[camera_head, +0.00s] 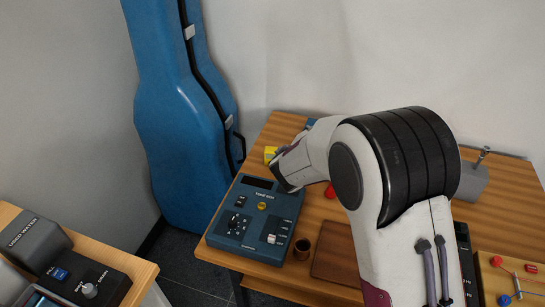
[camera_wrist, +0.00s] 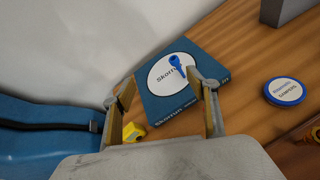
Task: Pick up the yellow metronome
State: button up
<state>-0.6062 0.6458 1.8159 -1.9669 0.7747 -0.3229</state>
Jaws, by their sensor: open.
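The yellow metronome (camera_head: 270,153) is a small yellow block near the left edge of the wooden table in the head view, partly hidden by my arm. In the wrist view the yellow metronome (camera_wrist: 133,132) shows low in the picture, just inside my left finger and partly cut off by the gripper body. My gripper (camera_wrist: 160,78) is open, with its two fingers spread and nothing held between them. In the head view my own arm hides the fingers. I cannot tell the height of the fingers above the metronome.
A flat blue box (camera_wrist: 160,107) with a white oval label lies beyond the fingers, a small blue item (camera_wrist: 177,63) on it. A round disc (camera_wrist: 285,91) lies to the right.

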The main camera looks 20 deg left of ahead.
aim_at(272, 154)
jog(key=a+f+n+y, duration=0.1)
jog(key=a+f+n, duration=0.1)
jog(key=a+f, duration=0.2)
jog(key=s+a+f+n+y, duration=0.1)
jog(key=a+f+n+y, duration=0.1)
jog(key=a, duration=0.5)
jog(key=a+f+n+y, duration=0.2)
jog(key=a+f+n, duration=0.2)
jog(key=a+f, duration=0.1)
jog(key=shift+s+a+f, duration=0.15)
jog(key=shift+s+f, duration=0.1)
jog(key=shift+f, duration=0.35)
jog(key=shift+x, duration=1.3)
jog(key=shift+x, duration=2.55)
jog(key=shift+r, duration=0.1)
jog(key=c, duration=1.2)
